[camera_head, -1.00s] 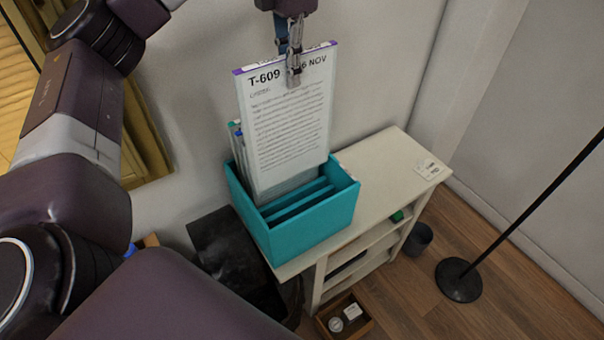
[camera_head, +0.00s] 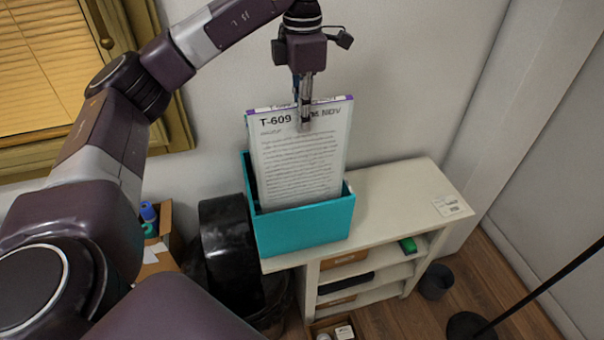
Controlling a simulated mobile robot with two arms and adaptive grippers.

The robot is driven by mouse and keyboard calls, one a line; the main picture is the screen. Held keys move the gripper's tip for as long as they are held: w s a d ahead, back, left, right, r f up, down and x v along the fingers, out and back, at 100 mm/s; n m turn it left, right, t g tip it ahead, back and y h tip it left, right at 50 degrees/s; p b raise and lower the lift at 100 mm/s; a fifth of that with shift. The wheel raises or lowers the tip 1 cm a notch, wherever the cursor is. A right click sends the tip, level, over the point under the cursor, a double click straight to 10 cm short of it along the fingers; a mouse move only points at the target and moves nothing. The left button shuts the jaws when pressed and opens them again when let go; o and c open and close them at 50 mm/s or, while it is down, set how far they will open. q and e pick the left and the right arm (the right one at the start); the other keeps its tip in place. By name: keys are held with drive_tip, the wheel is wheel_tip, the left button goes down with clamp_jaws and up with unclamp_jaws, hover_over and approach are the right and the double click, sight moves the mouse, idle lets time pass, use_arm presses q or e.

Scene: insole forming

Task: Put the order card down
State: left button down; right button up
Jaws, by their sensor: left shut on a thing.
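The order card (camera_head: 297,168) is a white printed sheet headed T-609 with a purple strip along its top edge. My left gripper (camera_head: 305,118) is shut on the card's top edge and holds it upright. The card's lower end is inside or behind the front wall of the teal file box (camera_head: 305,230), so its bottom edge is hidden. Whether it touches the box floor cannot be seen. The box stands on the cream shelf unit (camera_head: 400,200). My right gripper is not in view.
A small white label (camera_head: 452,205) lies on the clear right part of the shelf top. A black bin (camera_head: 235,255) and a cardboard box (camera_head: 160,245) stand left of the unit. A dark pole stand (camera_head: 468,325) is at the lower right. A wall is close behind.

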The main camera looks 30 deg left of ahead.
use_arm(q)
drive_tip(key=p, duration=0.2)
approach(304, 168)
wheel_tip(304, 168, down, 5)
drive_tip(key=shift+w+a+f, duration=0.1)
drive_tip(key=shift+f, duration=0.65)
wheel_tip(304, 168, down, 3)
drive_tip(key=shift+f+p, duration=0.15)
drive_tip(key=shift+p, duration=0.6)
drive_tip(key=shift+f, duration=0.25)
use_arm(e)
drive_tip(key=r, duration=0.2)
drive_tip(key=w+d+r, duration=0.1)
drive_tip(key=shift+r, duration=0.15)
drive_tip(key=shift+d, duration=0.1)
use_arm(q)
drive_tip(key=shift+f+b, duration=0.2)
drive_tip(key=shift+b, duration=0.1)
drive_tip(key=c, duration=2)
unclamp_jaws()
drive_tip(key=shift+r, duration=0.1)
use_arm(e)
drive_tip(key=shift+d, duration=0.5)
